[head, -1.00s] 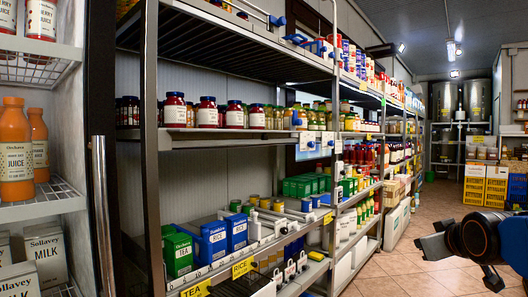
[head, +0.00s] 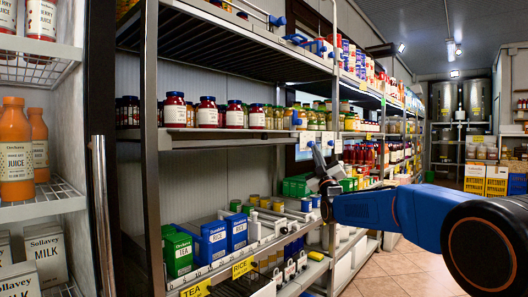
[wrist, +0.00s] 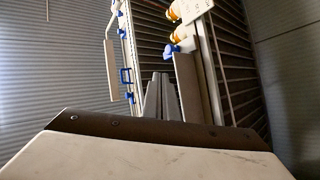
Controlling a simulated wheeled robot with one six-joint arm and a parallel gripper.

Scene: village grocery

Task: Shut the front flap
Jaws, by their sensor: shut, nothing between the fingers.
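My gripper (head: 320,160) points upward beside the metal shelving, near the middle shelf. Its narrow grey fingers show together in the wrist view (wrist: 161,85), shut and empty. I cannot tell for sure which part is the front flap. In the wrist view, a pale narrow panel (wrist: 111,70) stands left of the fingers, beside a rail with a blue handle (wrist: 126,76). A grey-brown panel (wrist: 186,88) with a blue knob (wrist: 171,50) is just right of the fingers. Whether the fingers touch either panel is unclear.
The metal shelving (head: 151,150) holds jars (head: 207,112), blue rice boxes (head: 213,243) and a green tea box (head: 178,253). An open-shelved unit with juice bottles (head: 16,150) stands at left. Yellow crates (head: 474,184) are farther back. Tiled floor (head: 400,268) is clear at right.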

